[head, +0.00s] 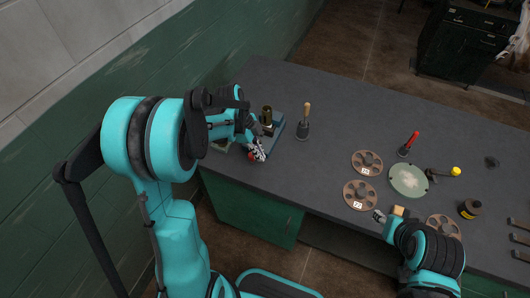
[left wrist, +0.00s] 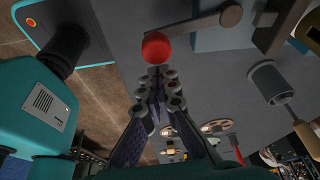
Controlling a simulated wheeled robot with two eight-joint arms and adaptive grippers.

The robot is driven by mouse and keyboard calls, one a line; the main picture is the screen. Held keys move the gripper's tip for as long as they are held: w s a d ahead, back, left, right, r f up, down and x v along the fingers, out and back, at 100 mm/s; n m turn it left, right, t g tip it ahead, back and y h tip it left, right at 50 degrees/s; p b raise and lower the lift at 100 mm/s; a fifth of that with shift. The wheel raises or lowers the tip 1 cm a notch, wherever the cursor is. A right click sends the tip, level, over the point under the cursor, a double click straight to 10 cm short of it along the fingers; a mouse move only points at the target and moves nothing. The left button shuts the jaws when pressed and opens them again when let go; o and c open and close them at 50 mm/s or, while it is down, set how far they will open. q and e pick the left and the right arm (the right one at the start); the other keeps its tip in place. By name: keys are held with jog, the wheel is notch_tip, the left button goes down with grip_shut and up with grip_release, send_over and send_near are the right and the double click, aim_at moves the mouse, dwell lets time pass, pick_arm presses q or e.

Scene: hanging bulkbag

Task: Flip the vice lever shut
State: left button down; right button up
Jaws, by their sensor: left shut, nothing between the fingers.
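The vice (head: 275,131) is a grey-blue block near the back left end of the table, partly hidden by my left arm. Its lever ends in a red ball knob (head: 251,155). In the left wrist view the red knob (left wrist: 156,46) hangs at the end of a grey lever arm (left wrist: 205,22) that runs right towards the vice body. My left gripper (head: 259,151) is shut and empty, its tips just beside the knob; I cannot tell whether they touch. My right gripper (head: 379,216) is low over the table's front edge, too small to read.
A wooden-handled tool (head: 304,122) stands in a grey holder right of the vice. Brown discs (head: 367,163), a pale round plate (head: 408,180), a red-handled tool (head: 410,142) and a dark jar (head: 469,209) spread to the right. A green wall bounds the left.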

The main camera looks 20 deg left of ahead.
pick_arm(q)
jog(key=shift+s+a, duration=0.2)
jog(key=shift+a, duration=0.35)
pick_arm(e)
jog(key=shift+d, duration=0.1)
pick_arm(q)
jog(key=d, duration=0.4)
jog(key=shift+s+r, duration=0.25)
jog(key=shift+r, duration=0.05)
jog(key=p+v, duration=0.3)
jog(key=v, duration=0.6)
jog(key=shift+w+r+p, duration=0.2)
jog(key=shift+w+p, duration=0.15)
jog(key=shift+p, duration=0.05)
pick_arm(e)
jog(key=r, duration=0.2)
jog(key=s+r, duration=0.1)
jog(key=shift+s+r, duration=0.2)
jog(key=shift+r, duration=0.2)
